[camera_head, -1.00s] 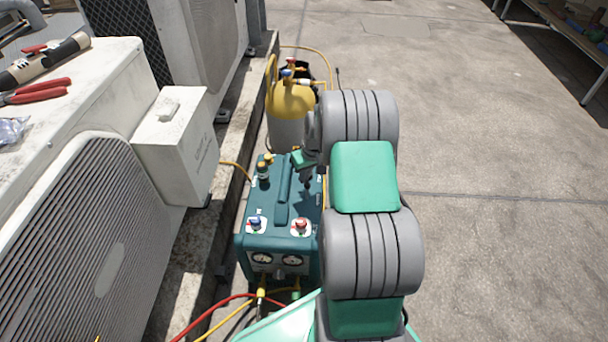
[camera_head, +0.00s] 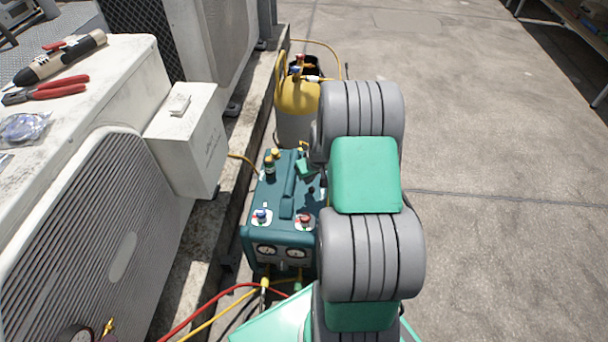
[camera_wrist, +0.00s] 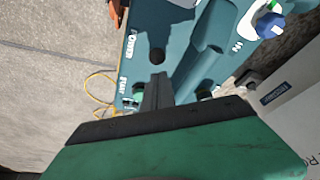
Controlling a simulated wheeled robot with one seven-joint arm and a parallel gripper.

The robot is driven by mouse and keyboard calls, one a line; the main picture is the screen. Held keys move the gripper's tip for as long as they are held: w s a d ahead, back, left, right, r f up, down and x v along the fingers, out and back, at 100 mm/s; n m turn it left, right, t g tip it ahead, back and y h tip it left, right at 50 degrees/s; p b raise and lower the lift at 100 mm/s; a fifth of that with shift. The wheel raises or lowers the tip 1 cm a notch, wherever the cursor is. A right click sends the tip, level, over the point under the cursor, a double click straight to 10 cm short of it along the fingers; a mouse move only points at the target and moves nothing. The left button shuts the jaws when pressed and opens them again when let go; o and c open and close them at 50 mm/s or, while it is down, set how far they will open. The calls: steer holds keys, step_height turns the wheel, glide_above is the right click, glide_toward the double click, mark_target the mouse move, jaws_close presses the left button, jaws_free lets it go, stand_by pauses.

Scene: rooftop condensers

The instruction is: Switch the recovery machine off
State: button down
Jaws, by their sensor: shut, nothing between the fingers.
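The teal recovery machine (camera_head: 285,239) stands on the ground left of my arm, with a blue knob (camera_head: 262,216), a red knob (camera_head: 305,220) and two gauges on its front. It fills much of the wrist view (camera_wrist: 185,60). There, a dark round switch or knob (camera_wrist: 157,55) sits beside the POWER lettering; its on or off position cannot be told. My gripper (camera_wrist: 157,78) is shut and empty, its dark fingertips just short of that dark part in the picture. Whether they touch is unclear. In the head view my arm hides the machine's right side and most of the gripper.
A yellow-topped cylinder (camera_head: 298,97) stands behind the machine. White condenser units (camera_head: 75,245) and a grey box (camera_head: 187,140) are close on the left. Red and yellow hoses (camera_head: 225,308) run along the front. Open concrete (camera_head: 500,230) lies to the right.

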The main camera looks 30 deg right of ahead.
mark_target(312, 187)
steer(key=shift+r+p, duration=0.65)
steer(key=shift+r, duration=0.2)
steer(key=p+v, duration=0.3)
steer(key=v, duration=0.4)
steer(key=shift+r, duration=0.3)
steer(key=shift+s, duration=0.1)
